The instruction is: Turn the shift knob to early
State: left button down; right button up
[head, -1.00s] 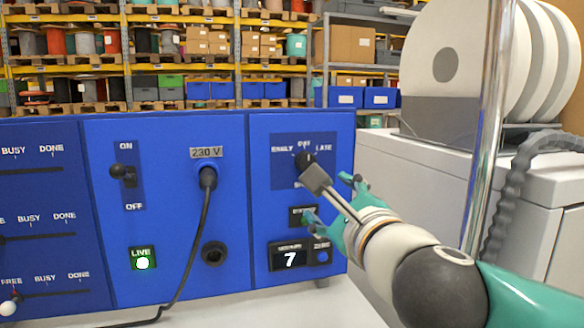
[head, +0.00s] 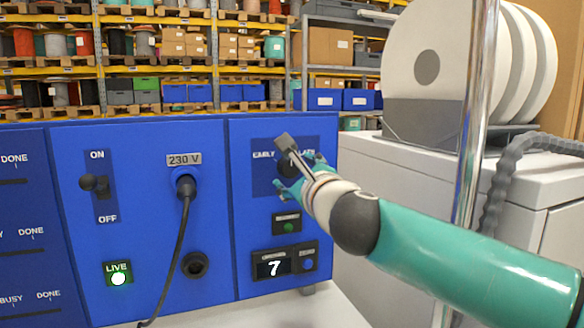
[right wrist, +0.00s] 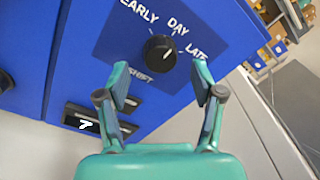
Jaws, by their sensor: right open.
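The shift knob (right wrist: 160,53) is round and black, on a dark blue plate marked EARLY, DAY and LATE, with SHIFT beneath. A small pale mark shows on the knob's DAY/LATE side in the right wrist view; its exact setting is hard to read. My right gripper (right wrist: 161,80) is open and empty, its fingers spread either side of the line to the knob, with the knob just beyond the tips. In the head view the right gripper (head: 298,174) is in front of the plate (head: 264,182) and largely hides the knob. My left gripper is not in view.
Below the plate are a green button (head: 288,226) and a display reading 7 (head: 273,268). To the left are an ON/OFF switch (head: 95,184), a plugged black cable (head: 182,230) and a lit LIVE lamp (head: 118,278). A chrome pole (head: 474,130) stands right.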

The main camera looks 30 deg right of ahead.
aim_at(290, 169)
jog(key=shift+x, duration=1.8)
